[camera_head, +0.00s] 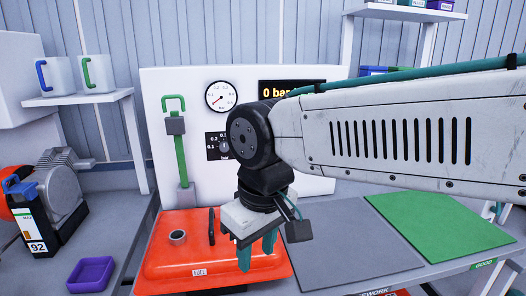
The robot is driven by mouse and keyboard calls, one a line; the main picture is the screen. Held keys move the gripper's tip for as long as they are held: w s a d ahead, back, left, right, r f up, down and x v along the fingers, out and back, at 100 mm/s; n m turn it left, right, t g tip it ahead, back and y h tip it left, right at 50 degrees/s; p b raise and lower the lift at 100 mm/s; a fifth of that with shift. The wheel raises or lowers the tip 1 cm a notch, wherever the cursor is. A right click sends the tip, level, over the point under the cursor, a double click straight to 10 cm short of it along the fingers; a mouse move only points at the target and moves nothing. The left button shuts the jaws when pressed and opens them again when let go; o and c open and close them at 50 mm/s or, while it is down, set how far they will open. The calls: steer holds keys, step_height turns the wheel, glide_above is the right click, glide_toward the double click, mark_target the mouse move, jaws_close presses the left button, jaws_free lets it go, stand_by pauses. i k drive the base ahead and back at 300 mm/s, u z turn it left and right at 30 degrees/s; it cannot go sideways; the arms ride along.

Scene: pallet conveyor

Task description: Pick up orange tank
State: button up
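The orange tank (180,262) lies flat on the workbench at the lower middle of the head view. It has a white FUEL label, a round grey filler neck and a thin dark bar on its top. My gripper (257,257) points down in front of the tank's right part in the picture. Its two teal fingers are apart, with orange surface showing between them and nothing seen held. I cannot tell whether the fingertips touch the tank. My gripper and wrist hide part of its right side.
A white panel (190,90) with gauges and a green lever (181,155) stands behind the tank. A grey mat (350,250) and a green mat (440,225) lie right.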

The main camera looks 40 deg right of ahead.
mark_target(187, 250)
steer(key=z, duration=2.3)
steer(key=k, duration=1.05)
steer(key=u, duration=1.1)
steer(key=i, duration=1)
steer(key=u, duration=0.1)
